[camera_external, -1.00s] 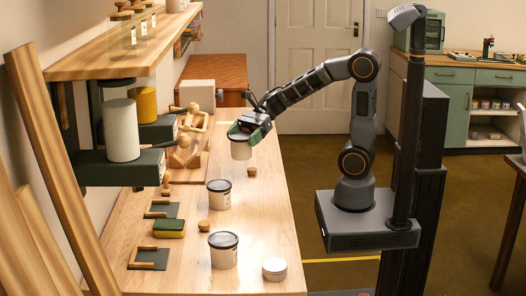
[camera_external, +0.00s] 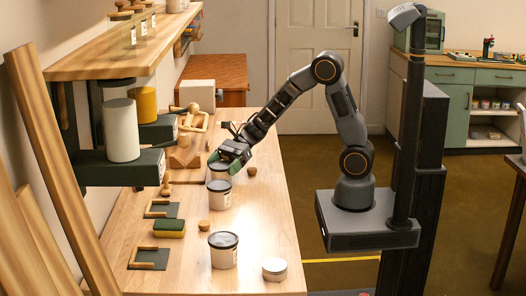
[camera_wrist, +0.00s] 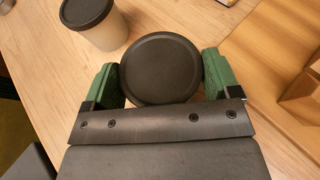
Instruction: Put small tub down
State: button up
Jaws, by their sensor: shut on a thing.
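My gripper (camera_external: 224,160) is low over the wooden table, its green fingers shut on the small tub (camera_external: 217,174). In the wrist view the tub's round dark lid (camera_wrist: 160,68) sits between the two fingers of my gripper (camera_wrist: 162,85).
A further dark-lidded tub (camera_external: 223,258) and a flat pale tin (camera_external: 274,271) stand nearer on the table (camera_external: 190,277). Small corks (camera_external: 203,225), a sponge block (camera_external: 170,228) and wooden holders lie around. A shelf (camera_external: 130,55) overhangs the left side.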

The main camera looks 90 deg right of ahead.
dwell(0.3)
jog(key=o, duration=0.9)
